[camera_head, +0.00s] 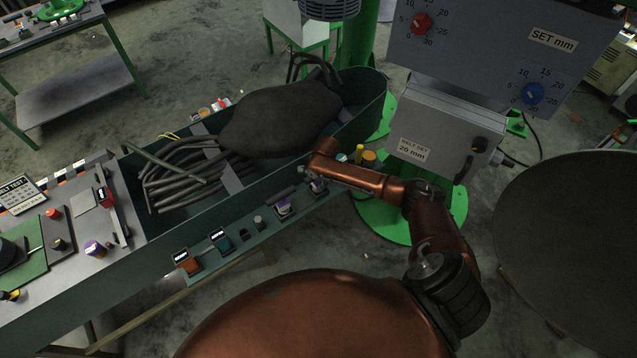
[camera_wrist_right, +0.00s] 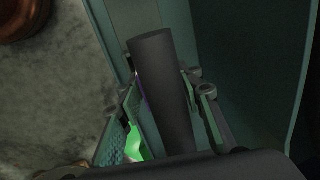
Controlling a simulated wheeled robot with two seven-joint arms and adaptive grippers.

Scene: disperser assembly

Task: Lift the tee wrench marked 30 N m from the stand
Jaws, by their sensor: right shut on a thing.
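My right gripper (camera_head: 312,183) is at the tool shelf along the near side of the green trough, at the end of my copper arm. In the right wrist view its two fingers (camera_wrist_right: 168,100) close on a thick dark grey bar (camera_wrist_right: 163,75), which looks like the tee wrench's handle. In the head view a short dark bar (camera_head: 281,194) shows just left of the gripper. My left gripper is not in view.
The trough (camera_head: 160,247) holds dark hoses and a dark sack (camera_head: 280,118). A grey control box (camera_head: 437,135) stands right of the gripper.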

